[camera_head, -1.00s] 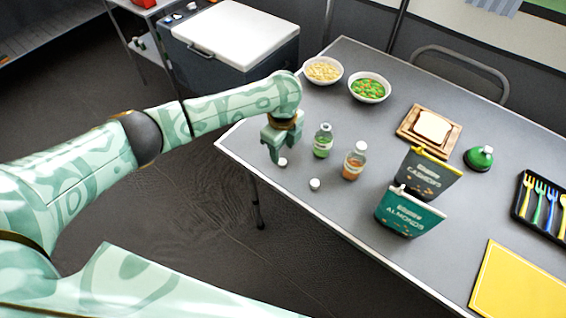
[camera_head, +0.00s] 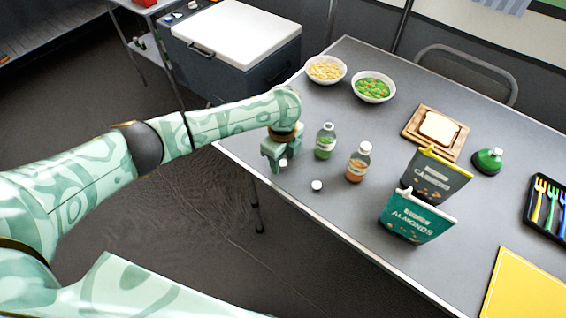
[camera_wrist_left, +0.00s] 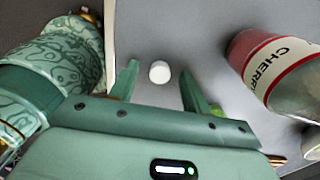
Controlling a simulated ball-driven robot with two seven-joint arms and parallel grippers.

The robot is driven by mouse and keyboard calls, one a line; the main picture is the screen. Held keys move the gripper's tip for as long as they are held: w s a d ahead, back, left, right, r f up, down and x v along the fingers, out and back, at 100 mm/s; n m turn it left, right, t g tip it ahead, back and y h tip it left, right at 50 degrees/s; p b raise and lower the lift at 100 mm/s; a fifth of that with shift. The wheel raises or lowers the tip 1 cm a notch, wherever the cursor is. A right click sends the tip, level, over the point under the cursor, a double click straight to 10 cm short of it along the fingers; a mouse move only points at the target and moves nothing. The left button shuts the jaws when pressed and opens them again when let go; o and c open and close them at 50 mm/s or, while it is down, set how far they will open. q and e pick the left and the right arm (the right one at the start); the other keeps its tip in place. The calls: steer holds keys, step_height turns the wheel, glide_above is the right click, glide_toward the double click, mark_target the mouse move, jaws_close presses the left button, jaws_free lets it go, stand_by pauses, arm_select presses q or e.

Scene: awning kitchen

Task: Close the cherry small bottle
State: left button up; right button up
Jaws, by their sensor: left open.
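In the left wrist view a bottle with a red and white label reading CHERRY (camera_wrist_left: 275,65) lies large at the right, beside the gripper. A small round white cap (camera_wrist_left: 159,72) shows between the two open fingers of my left gripper (camera_wrist_left: 160,82), apart from both. My right gripper is not in view.
An almonds bag (camera_head: 415,217) and a cashews bag (camera_head: 432,178) stand to the right. Two bowls (camera_head: 326,70) (camera_head: 373,88) sit behind. The table's edge is close to the gripper.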

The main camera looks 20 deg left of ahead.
mark_target(283, 162)
arm_select(q)
jaws_close()
